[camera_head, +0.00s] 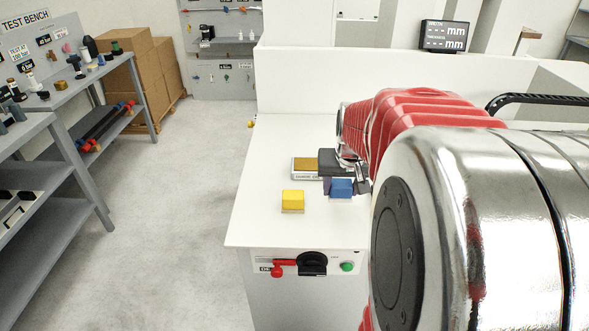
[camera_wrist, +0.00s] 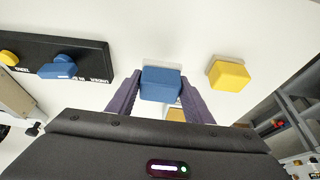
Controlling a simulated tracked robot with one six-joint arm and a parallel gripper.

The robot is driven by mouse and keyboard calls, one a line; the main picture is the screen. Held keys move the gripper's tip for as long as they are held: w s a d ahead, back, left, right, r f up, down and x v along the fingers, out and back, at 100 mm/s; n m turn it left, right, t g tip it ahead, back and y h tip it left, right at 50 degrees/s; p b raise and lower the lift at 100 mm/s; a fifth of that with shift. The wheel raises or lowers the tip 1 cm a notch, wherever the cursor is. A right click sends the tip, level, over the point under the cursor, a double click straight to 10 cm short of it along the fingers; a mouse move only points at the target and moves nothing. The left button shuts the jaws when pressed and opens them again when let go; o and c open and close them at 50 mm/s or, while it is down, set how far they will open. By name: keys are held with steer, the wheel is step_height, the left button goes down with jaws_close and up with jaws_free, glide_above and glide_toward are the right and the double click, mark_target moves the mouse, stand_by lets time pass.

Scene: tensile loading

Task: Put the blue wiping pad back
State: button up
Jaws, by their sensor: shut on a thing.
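The blue wiping pad (camera_head: 341,188) is a small blue block at the right part of the white table top (camera_head: 265,215). My gripper (camera_head: 340,182) is shut on it; in the wrist view the blue pad also shows (camera_wrist: 161,84) between the two dark purple fingertips. I cannot tell whether its underside touches the table. Right behind my gripper, a pale labelled holder with a brown-gold block (camera_head: 304,165) lies on the table, partly hidden by my gripper.
A yellow block (camera_head: 292,200) sits left of the blue pad, a small gap away; it also shows in the wrist view (camera_wrist: 229,74). A black labelled panel (camera_wrist: 75,60) with blue and yellow parts is left in the wrist view. The table's left side is clear.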

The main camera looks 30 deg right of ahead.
mark_target(340, 198)
steer(key=shift+f, duration=1.9)
steer(key=o, duration=1.1)
steer(key=v, duration=1.2)
